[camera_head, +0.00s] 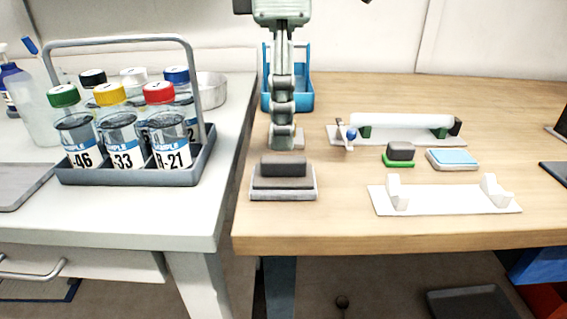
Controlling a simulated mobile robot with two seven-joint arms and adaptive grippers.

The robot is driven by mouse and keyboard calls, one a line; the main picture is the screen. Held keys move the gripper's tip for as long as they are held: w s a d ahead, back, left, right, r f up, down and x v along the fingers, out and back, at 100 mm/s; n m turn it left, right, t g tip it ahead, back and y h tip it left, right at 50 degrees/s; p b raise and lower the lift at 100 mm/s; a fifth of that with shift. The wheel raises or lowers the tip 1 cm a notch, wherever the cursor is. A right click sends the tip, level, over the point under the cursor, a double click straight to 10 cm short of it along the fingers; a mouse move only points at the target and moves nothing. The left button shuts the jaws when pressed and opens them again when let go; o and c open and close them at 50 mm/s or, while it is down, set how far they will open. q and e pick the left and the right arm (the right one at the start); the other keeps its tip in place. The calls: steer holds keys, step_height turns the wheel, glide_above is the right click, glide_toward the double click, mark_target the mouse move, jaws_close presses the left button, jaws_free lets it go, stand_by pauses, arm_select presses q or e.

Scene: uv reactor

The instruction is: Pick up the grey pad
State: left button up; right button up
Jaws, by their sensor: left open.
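The grey pad (284,166) is a dark grey block at the front left of the wooden table. It lies on a wider grey layer above a light grey tray (257,195). My left gripper (287,143) comes down from the top of the picture and points at the table. It is open, seen side-on, with its fingertips just behind the grey pad in the picture. I see nothing held in it. Whether it touches the table is unclear. My right gripper is not in view.
A blue caddy (306,101) stands behind the gripper. To the right are a dark block on a green base (400,152), a light-blue pad (453,157), a tube on a stand (400,121) and a white bracket (445,200). A bottle rack (135,173) occupies the left bench.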

mark_target(284, 158)
arm_select(q)
steer(key=f, duration=0.5)
steer(key=shift+s+f, duration=0.3)
steer(key=shift+s, duration=0.1)
steer(key=shift+w+f, duration=0.1)
steer(key=shift+f, duration=0.35)
steer(key=c, duration=1.3)
